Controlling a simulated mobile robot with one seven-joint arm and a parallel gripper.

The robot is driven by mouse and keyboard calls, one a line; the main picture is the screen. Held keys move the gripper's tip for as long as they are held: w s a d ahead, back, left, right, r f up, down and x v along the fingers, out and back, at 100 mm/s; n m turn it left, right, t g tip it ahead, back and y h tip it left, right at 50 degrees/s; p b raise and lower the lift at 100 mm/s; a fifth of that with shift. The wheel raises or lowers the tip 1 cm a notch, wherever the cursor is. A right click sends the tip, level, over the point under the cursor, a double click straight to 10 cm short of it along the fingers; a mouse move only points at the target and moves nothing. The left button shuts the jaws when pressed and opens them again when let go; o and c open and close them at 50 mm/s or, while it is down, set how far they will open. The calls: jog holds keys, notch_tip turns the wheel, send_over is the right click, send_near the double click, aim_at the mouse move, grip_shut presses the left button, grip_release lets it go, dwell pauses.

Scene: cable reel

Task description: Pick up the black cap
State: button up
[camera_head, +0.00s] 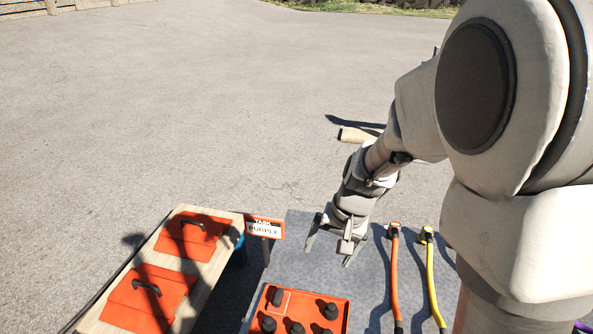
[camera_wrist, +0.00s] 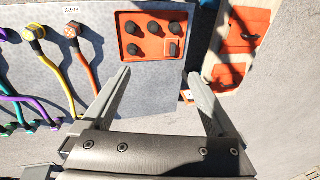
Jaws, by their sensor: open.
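Several black caps stand on an orange tray (camera_head: 310,300) at the bottom of the head view. One black cap (camera_head: 278,297) sits on a raised square of the tray, and another black cap (camera_head: 331,311) is to its right. The wrist view shows the orange tray (camera_wrist: 122,42) at the top, with black caps in two rows, including one black cap (camera_wrist: 153,29) in the middle of the upper row. My gripper (camera_head: 331,247) is open and empty over the grey table, beyond the tray. Its fingertips (camera_wrist: 158,73) are apart from the caps.
An orange cable (camera_head: 395,280) and a yellow cable (camera_head: 431,280) lie right of my gripper. A wooden bench (camera_head: 113,290) with two orange lids (camera_head: 194,236) with black handles stands at left. An orange sign (camera_head: 264,228) stands between bench and grey table (camera_head: 300,268).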

jog(key=w+d+f+m+g+h+b, duration=0.1)
jog(key=w+f, duration=0.1)
jog(key=f, duration=0.6)
jog(key=w+d+f+m+b, duration=0.1)
jog(key=f+b, duration=0.1)
jog(key=f, duration=0.7)
jog(key=m+g+h+b, duration=0.1)
send_over(328, 332)
notch_tip(328, 332, down, 9)
notch_tip(328, 332, down, 11)
jog(key=b, duration=0.3)
jog(key=shift+r+b, duration=0.1)
jog(key=shift+b, duration=0.3)
jog(key=shift+f+b, duration=1.05)
jog(key=shift+f, duration=1.9)
grip_shut()
